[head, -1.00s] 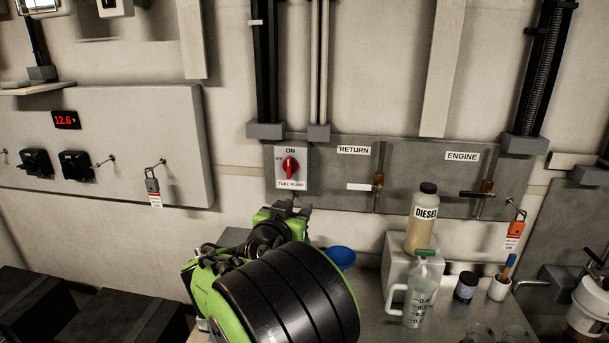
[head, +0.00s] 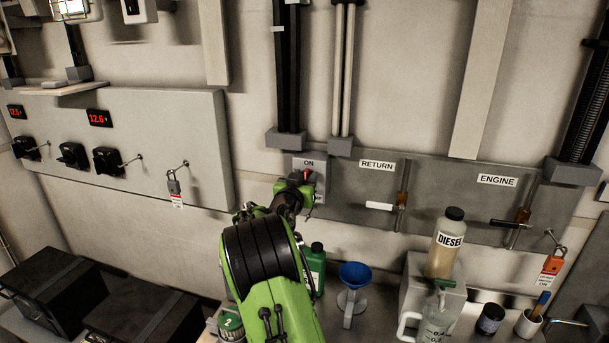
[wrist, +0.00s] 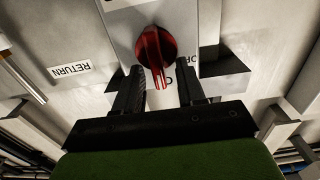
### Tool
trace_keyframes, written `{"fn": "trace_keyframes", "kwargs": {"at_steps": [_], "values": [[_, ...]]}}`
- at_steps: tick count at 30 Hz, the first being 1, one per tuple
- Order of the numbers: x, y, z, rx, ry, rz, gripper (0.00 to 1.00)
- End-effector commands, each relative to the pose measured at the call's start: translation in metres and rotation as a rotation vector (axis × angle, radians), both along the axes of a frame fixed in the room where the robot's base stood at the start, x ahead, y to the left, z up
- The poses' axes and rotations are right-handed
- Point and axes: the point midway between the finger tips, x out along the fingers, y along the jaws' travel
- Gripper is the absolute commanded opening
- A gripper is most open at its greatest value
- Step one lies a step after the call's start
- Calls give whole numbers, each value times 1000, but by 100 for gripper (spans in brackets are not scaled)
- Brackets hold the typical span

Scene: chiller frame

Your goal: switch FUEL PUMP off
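The FUEL PUMP switch is a red rotary knob (wrist: 155,46) on a light grey plate (wrist: 118,22). In the wrist view, where the lettering is upside down, its handle points down toward a partly hidden label. Part of the OFF lettering shows to its right. My gripper (wrist: 158,85) is open, its two dark fingers on either side of the handle's tip; I cannot tell if they touch it. In the head view my gripper (head: 302,190) covers most of the switch; the ON label (head: 308,163) and a bit of red show.
The RETURN valve (head: 402,198) and ENGINE valve (head: 522,216) are to the right on the same panel. Below stand a green bottle (head: 316,268), a blue funnel (head: 355,274) and a DIESEL bottle (head: 446,250). A padlocked grey panel (head: 190,130) is at left.

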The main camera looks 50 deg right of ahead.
Motion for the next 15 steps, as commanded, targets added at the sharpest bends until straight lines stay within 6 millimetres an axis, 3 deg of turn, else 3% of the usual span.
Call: {"fn": "trace_keyframes", "kwargs": {"at_steps": [6,14,15], "values": [[0,-1,-1,1,0,-1,39],[0,-1,-1,1,0,-1,1],[0,-1,-1,1,0,-1,0]]}}
